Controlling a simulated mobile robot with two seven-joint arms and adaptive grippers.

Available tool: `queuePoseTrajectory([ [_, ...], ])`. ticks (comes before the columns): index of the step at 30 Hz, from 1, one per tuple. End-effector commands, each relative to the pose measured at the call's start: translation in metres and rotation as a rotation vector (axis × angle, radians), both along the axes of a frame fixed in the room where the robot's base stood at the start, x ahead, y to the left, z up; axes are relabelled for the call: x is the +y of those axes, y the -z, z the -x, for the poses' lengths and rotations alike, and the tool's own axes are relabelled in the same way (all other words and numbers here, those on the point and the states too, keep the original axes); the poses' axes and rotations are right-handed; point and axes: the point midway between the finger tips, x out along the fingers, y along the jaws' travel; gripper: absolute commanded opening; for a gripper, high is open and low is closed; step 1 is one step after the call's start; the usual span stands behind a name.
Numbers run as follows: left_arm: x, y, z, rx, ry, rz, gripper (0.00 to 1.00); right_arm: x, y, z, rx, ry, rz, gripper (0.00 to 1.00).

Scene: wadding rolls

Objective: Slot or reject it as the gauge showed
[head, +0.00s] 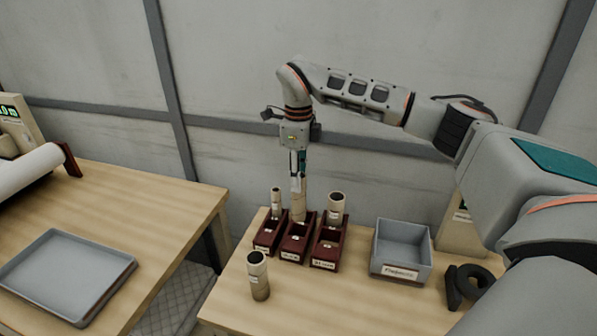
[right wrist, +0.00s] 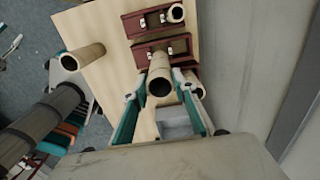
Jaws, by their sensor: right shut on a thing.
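My right gripper (head: 298,182) points down and is shut on a tan wadding roll (head: 300,207), held upright at the middle dark red rack (head: 296,250). Its lower end meets the back of that rack in the picture; I cannot tell whether it is seated or just above. In the right wrist view the fingers (right wrist: 158,86) flank the held roll (right wrist: 160,72). The left rack (head: 265,246) holds a thin roll (head: 276,204), and the right rack (head: 326,258) a thick roll (head: 336,208). A grey reject bin (head: 402,247) stands right of the racks. My left gripper is not in view.
Another roll (head: 259,277) stands upright on the table in front of the racks. A black dispenser-like object (head: 468,286) lies right of the bin. On the left table are an empty grey tray (head: 66,277), a white roll (head: 28,172) and a device with a green display (head: 10,112).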

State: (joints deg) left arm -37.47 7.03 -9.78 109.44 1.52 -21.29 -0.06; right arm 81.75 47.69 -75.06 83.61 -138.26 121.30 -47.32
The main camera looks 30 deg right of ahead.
Motion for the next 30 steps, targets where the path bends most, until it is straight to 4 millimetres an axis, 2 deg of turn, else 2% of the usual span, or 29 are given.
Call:
queuePoseTrajectory([
  [30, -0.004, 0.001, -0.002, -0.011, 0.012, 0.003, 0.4, 0.0, 0.065, 0.0, 0.0, -0.001, 0.0, 0.15],
])
